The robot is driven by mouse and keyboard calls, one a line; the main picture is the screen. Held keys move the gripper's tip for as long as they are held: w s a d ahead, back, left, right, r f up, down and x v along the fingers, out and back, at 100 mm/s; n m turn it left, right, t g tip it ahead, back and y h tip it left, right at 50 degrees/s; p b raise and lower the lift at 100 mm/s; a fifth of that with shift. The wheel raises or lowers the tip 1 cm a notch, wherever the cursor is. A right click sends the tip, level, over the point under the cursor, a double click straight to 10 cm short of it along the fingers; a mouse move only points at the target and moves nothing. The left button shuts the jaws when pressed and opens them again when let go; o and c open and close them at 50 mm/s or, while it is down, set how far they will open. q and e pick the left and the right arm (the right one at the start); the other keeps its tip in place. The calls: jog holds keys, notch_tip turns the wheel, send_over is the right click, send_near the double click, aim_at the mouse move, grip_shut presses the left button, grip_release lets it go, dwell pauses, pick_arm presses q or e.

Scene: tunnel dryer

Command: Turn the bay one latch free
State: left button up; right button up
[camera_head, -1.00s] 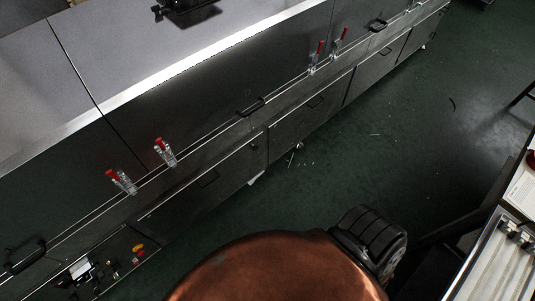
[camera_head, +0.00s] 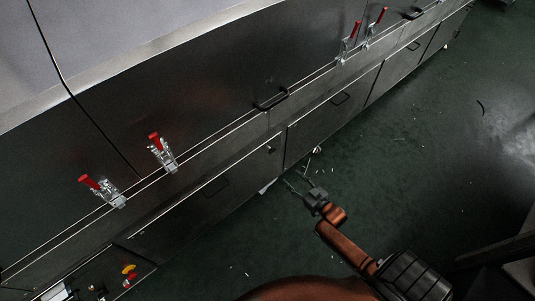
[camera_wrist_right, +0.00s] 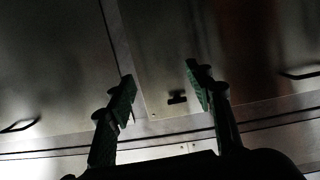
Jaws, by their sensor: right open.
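Red-handled toggle latches sit in pairs along the dryer's front seam. The left pair has one latch (camera_head: 103,190) and another beside it (camera_head: 162,152); the far pair has one (camera_head: 350,40) and another (camera_head: 374,27). I cannot tell which belongs to bay one. My right gripper (camera_head: 300,185) is open and empty in front of the lower panels, apart from every red latch. In the right wrist view its spread fingers (camera_wrist_right: 160,79) face a metal panel with a small dark fitting (camera_wrist_right: 177,98) between and beyond them. My left gripper is not in view.
Black bar handles (camera_head: 270,100) stick out from the dryer front (camera_head: 225,115). Lower panels (camera_head: 210,190) have recessed pulls. A panel with a yellow-and-red control (camera_head: 129,272) is at lower left. Green floor (camera_head: 430,150) is open to the right, with small scraps on it.

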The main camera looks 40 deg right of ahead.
aim_at(274, 151)
pick_arm(q)
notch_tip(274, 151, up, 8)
jog(key=b, duration=0.3)
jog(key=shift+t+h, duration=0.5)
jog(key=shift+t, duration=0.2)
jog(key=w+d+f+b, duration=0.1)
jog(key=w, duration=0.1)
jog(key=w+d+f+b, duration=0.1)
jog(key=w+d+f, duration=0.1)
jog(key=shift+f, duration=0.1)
pick_arm(e)
jog(key=w+r+t, duration=0.1)
jog(key=w+r, duration=0.1)
jog(key=w, duration=0.2)
jog(key=w+a+r+t, duration=0.1)
jog(key=w+r, duration=0.2)
jog(key=w, duration=0.1)
jog(key=w+r+y, duration=0.1)
jog(key=w+r, duration=0.1)
jog(key=w, duration=0.3)
jog(key=shift+a+r+t, duration=0.15)
jog(key=shift+r+t, duration=0.2)
jog(key=shift+t, duration=0.05)
jog(key=shift+c, duration=0.7)
jog(key=c, duration=1)
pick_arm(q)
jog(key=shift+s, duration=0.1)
pick_arm(e)
jog(key=shift+n, duration=0.3)
